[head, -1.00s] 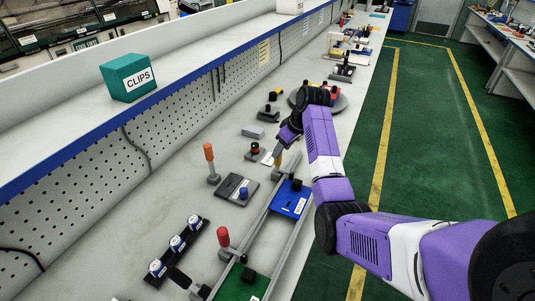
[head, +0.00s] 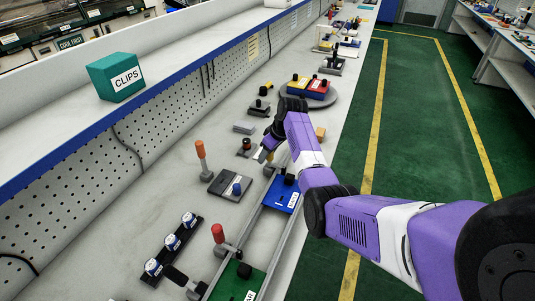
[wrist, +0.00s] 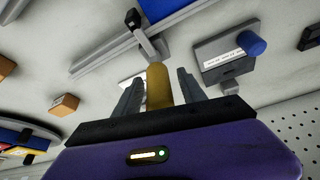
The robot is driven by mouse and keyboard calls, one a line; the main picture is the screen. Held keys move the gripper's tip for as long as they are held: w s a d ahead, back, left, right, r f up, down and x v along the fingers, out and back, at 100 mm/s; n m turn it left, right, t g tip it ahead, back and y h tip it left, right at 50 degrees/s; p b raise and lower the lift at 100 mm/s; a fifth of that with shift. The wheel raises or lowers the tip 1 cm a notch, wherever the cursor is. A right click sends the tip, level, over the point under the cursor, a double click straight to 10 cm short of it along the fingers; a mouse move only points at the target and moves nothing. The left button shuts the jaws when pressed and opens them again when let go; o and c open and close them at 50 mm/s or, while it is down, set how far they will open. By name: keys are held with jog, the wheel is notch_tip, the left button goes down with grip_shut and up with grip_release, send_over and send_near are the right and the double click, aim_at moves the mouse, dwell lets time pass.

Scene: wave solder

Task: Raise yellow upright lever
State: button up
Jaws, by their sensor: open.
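My gripper (wrist: 159,92) is open, with one finger on each side of the yellow grip. Narrow gaps seem to show beside it, so I cannot see firm contact.
An orange-handled lever (head: 201,149) and a red-handled lever (head: 218,234) stand nearer on the bench. A grey box with a blue knob (head: 232,184) and a blue plate (head: 281,194) on the rails are close by. A round turntable (head: 325,101) lies beyond my gripper.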

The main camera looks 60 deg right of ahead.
jog(key=shift+c, duration=0.5)
grip_shut()
dwell(0.8)
